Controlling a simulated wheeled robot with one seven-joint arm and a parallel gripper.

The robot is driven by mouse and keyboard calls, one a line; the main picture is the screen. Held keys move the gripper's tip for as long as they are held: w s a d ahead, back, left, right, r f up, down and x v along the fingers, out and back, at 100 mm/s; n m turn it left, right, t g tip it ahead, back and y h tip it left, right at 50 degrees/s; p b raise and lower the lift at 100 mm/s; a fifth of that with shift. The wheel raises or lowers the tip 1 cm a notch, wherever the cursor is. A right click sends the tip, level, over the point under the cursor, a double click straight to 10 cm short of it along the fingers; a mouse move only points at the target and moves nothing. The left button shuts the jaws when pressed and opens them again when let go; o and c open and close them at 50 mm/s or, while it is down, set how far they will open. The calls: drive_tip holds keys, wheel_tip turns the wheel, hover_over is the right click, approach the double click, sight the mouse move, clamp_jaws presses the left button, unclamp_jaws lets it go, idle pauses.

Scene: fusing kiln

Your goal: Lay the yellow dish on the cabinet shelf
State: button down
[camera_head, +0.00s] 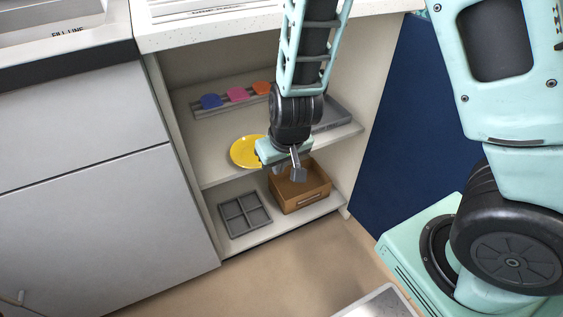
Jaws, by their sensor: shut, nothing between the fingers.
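The yellow dish (245,151) lies on the upper shelf (213,174) of the open cabinet, near the shelf's front edge. Its right part is hidden behind my gripper. My gripper (297,174) points downward in front of the shelf, just right of the dish. It is shut with nothing held. I cannot tell whether its body touches the dish.
A rack (205,112) with blue, pink and orange pieces stands at the back of the upper shelf. A grey tray (334,113) lies to its right. Below are a grey divided tray (244,214) and a brown box (304,199).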

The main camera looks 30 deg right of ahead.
drive_tip(key=w+f+b, duration=0.2)
drive_tip(key=w+f, duration=0.3)
drive_tip(key=shift+w+a+f+b, duration=0.15)
drive_tip(key=shift+w+f+b, duration=0.15)
drive_tip(key=shift+w+f, duration=0.1)
drive_tip(key=shift+r, duration=0.1)
drive_tip(key=w+p, duration=0.1)
drive_tip(key=w, duration=0.1)
drive_tip(key=shift+w+r+p, duration=0.1)
drive_tip(key=shift+w+p, duration=0.2)
drive_tip(key=shift+w, duration=0.3)
drive_tip(key=shift+s, duration=0.1)
